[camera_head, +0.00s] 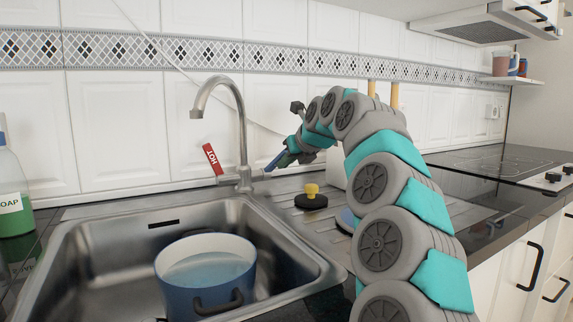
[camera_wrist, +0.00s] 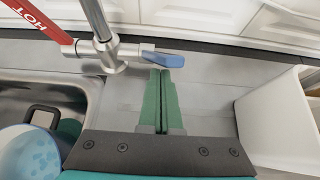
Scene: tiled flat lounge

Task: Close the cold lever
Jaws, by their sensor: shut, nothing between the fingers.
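The tap (camera_head: 243,120) stands behind the sink with its spout curving to the left. Its cold lever has a blue end, seen in the wrist view (camera_wrist: 165,59) pointing right and in the head view (camera_head: 275,160) beside my gripper. The red hot lever (camera_head: 212,159) is on the left, tilted upward; it also shows in the wrist view (camera_wrist: 40,18). My gripper (camera_wrist: 160,73) is shut and empty, with its green fingertips right at the near side of the blue lever. I cannot tell whether they touch it.
A blue pot (camera_head: 205,282) holding water stands in the steel sink (camera_head: 100,262). A yellow-and-black stopper-like object (camera_head: 311,197) lies on the drainboard. A green soap bottle (camera_head: 10,190) is at the left edge. A white container (camera_wrist: 280,125) stands right of my gripper.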

